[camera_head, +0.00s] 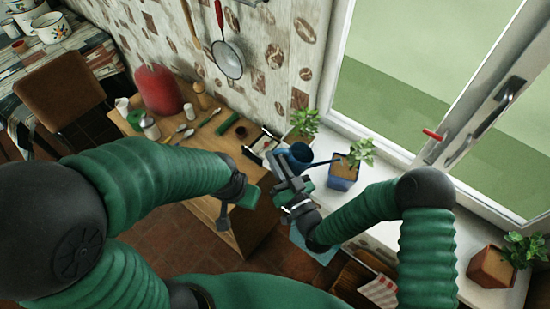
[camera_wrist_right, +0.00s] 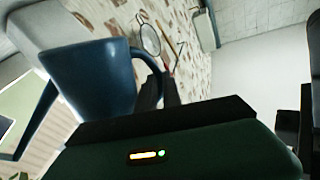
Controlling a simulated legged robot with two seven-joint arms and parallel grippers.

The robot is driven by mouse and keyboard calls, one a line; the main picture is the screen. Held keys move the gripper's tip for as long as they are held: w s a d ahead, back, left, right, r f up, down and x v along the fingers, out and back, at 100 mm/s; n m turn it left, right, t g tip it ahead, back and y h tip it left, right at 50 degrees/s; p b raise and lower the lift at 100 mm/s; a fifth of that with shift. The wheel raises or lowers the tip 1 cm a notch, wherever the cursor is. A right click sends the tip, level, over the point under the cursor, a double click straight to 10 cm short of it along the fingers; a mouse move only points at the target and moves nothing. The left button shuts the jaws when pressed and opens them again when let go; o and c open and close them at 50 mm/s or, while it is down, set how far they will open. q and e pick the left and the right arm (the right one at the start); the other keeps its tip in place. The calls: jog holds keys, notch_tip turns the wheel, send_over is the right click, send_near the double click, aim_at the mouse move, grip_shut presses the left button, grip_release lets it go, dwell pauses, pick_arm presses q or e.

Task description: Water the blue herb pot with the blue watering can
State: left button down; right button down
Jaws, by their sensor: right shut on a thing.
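The blue watering can (camera_head: 299,157) is held by my right gripper (camera_head: 281,168), which is shut on its handle. In the right wrist view the can (camera_wrist_right: 90,75) fills the upper left, with its handle (camera_wrist_right: 148,62) at the dark fingers (camera_wrist_right: 160,92). Its thin spout (camera_head: 325,162) points right, with its end over or beside the plant in the blue herb pot (camera_head: 343,181). I cannot tell the can's exact tilt, and no water is visible. The blue pot stands on the white sill. My left gripper (camera_head: 236,209) looks open and empty over the wooden table's edge.
The wooden table (camera_head: 180,112) holds a red rounded object (camera_head: 158,90), jars and utensils. Another green plant (camera_head: 304,121) stands behind the can. A terracotta-coloured pot (camera_head: 491,267) is at the sill's right end. The window (camera_head: 425,90) borders the sill (camera_head: 415,180).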

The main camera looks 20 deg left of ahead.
pick_arm(q)
jog(key=shift+r+p, duration=0.3)
jog(key=shift+r, duration=0.05)
pick_arm(e)
jog(key=shift+d+r+m, duration=0.1)
jog(key=shift+r+m, duration=0.3)
jog(key=shift+r, duration=0.25)
jog(key=shift+f, duration=0.1)
